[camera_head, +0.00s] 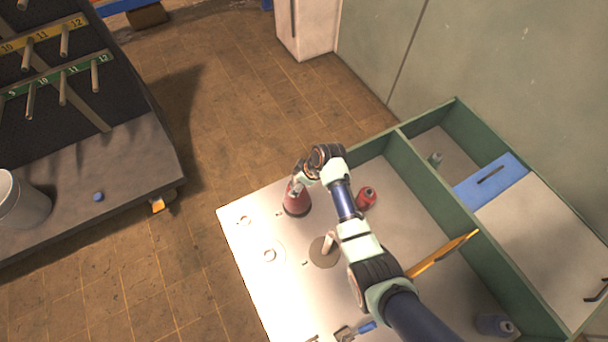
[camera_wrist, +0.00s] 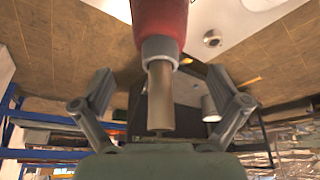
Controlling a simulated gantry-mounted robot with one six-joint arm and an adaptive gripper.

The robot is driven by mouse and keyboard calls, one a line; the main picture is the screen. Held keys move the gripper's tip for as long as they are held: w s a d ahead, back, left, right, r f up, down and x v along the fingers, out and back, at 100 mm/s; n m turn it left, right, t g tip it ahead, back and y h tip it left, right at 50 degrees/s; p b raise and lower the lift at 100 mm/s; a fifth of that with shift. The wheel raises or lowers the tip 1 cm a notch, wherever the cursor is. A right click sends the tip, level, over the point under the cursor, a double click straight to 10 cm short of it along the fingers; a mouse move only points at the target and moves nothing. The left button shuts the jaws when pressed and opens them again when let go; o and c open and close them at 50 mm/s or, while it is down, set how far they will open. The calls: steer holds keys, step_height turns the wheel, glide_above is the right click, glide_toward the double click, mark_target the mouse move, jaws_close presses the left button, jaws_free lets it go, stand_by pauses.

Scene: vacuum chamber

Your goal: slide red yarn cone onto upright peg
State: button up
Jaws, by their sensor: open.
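The red yarn cone (camera_head: 297,204) stands at the far part of the pale tabletop, left of my arm. In the wrist view the red cone (camera_wrist: 160,18) comes in from the top edge, with a grey collar and a tan tube end. My gripper (camera_head: 297,185) is at the cone's narrow top. Its fingers are spread on either side of the tube in the wrist view (camera_wrist: 160,82), with gaps on both sides. The upright peg (camera_head: 328,243) is pale, on a dark round base (camera_head: 322,257), nearer than the cone and close to my arm.
A smaller red item (camera_head: 367,196) lies right of my forearm. An orange bar (camera_head: 440,255) and a green divider (camera_head: 435,190) are at the right. A dark peg rack (camera_head: 60,80) stands across the floor.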

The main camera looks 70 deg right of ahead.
steer(key=v, duration=0.9)
stand_by(0.4)
